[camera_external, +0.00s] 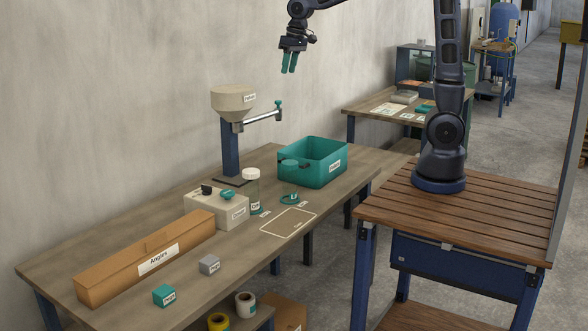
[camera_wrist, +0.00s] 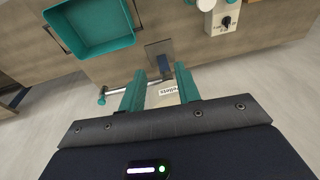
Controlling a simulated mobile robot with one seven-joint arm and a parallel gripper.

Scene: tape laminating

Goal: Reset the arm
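My gripper (camera_external: 289,63) hangs high above the workbench in the external view, near the wall and above the beige hopper (camera_external: 233,98). Its two teal fingers point down. In the wrist view the fingers of my gripper (camera_wrist: 158,78) stand apart with nothing held between them.
Air around my gripper is clear.

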